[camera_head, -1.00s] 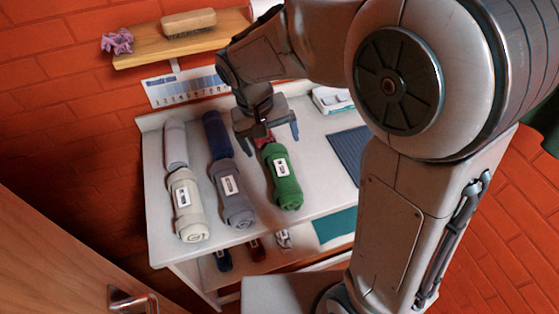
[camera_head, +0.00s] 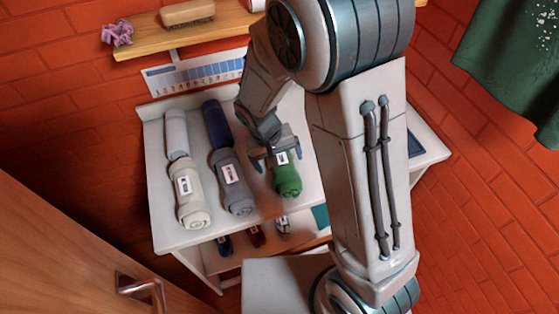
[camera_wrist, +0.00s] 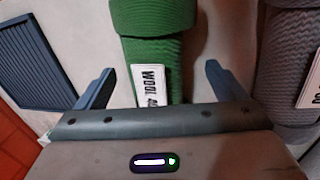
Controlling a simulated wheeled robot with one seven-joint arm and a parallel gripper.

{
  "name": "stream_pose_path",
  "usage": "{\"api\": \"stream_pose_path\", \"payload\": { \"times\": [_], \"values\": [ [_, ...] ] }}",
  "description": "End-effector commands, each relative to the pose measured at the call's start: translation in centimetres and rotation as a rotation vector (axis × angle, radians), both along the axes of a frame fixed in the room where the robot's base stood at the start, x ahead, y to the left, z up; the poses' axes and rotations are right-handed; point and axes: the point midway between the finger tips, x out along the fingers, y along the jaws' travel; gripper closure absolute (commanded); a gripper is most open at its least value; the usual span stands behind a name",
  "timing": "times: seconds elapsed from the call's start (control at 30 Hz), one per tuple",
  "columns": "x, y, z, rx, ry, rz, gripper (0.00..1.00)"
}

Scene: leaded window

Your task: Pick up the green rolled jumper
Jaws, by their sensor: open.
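The green rolled jumper (camera_head: 287,178) lies on the white table, its far part hidden under my gripper in the head view. It carries a white label (camera_wrist: 151,86) with dark lettering, partly cut off by my gripper body in the wrist view. My gripper (camera_head: 276,162) is above the jumper, with its fingers open. In the wrist view the two fingers of my gripper (camera_wrist: 162,85) stand on either side of the jumper (camera_wrist: 158,50), with gaps between. I cannot tell how high the fingertips are above the table.
A grey roll (camera_head: 232,180) lies close to the left of the green one, with a blue roll (camera_head: 215,120) behind it. A cream roll (camera_head: 187,195) and a pale roll (camera_head: 176,133) lie farther left. A ribbed blue mat (camera_wrist: 35,65) also lies on the table. Several rolls lie on a lower shelf.

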Motion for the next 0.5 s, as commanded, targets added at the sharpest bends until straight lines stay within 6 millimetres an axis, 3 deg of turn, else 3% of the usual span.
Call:
{"api": "stream_pose_path", "payload": {
  "times": [0.17, 0.4, 0.5],
  "values": [
    [0.04, -0.36, -1.32, 0.000, 0.002, -0.001, 0.09],
    [0.07, -0.37, -1.44, 0.000, 0.000, -0.001, 0.09],
    [0.08, -0.37, -1.42, 0.000, 0.000, -0.001, 0.37]
  ]
}}
